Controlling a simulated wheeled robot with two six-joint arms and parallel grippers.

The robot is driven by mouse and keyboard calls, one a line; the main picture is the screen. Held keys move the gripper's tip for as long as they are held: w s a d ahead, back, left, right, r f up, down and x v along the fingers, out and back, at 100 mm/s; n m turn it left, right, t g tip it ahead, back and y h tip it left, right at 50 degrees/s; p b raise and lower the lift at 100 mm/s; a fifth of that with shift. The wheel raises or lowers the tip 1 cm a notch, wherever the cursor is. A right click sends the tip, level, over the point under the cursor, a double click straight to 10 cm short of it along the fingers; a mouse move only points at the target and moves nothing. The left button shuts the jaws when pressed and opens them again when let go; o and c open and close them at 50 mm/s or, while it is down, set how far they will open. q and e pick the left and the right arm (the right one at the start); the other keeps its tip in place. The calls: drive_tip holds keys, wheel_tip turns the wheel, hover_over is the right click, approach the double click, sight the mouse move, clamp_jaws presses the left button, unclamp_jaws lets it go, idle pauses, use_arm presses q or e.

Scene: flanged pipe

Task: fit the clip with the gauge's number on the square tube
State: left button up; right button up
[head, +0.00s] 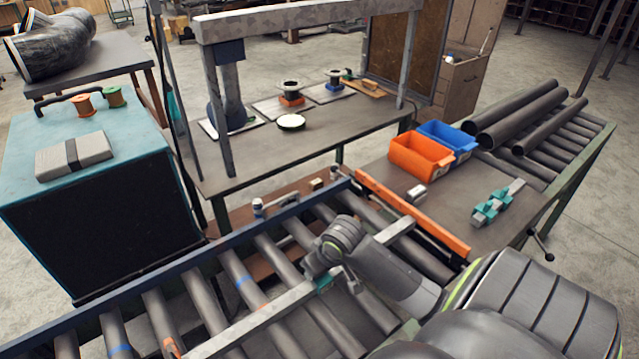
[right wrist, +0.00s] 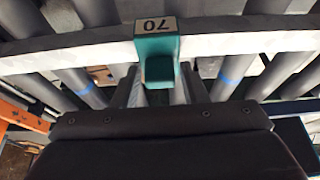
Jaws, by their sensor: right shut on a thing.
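The square tube (head: 262,318) is a pale grey bar lying diagonally across the rollers; it crosses the right wrist view (right wrist: 250,47) from side to side. A teal clip (right wrist: 158,62) with a dark-on-pale label that looks like 70 sits at the tube, its label end over the tube. The clip shows as a small teal patch in the head view (head: 325,283). My right gripper (head: 325,275) is shut on the clip's body, at the tube. Whether the clip is fully seated, I cannot tell. My left gripper is out of view. I cannot make out a gauge reading.
Orange (head: 420,158) and blue (head: 447,142) bins stand behind. An orange rail (head: 410,210) edges the rollers. A white disc (head: 291,122) lies on the back table.

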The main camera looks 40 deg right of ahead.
drive_tip(key=shift+f, duration=0.6)
idle(0.5)
drive_tip(key=o, duration=1.1)
drive_tip(key=shift+r, duration=0.1)
drive_tip(key=p+v, duration=0.1)
drive_tip(key=v, duration=1.6)
drive_tip(key=shift+s+a, duration=0.1)
drive_tip(key=shift+s, duration=0.05)
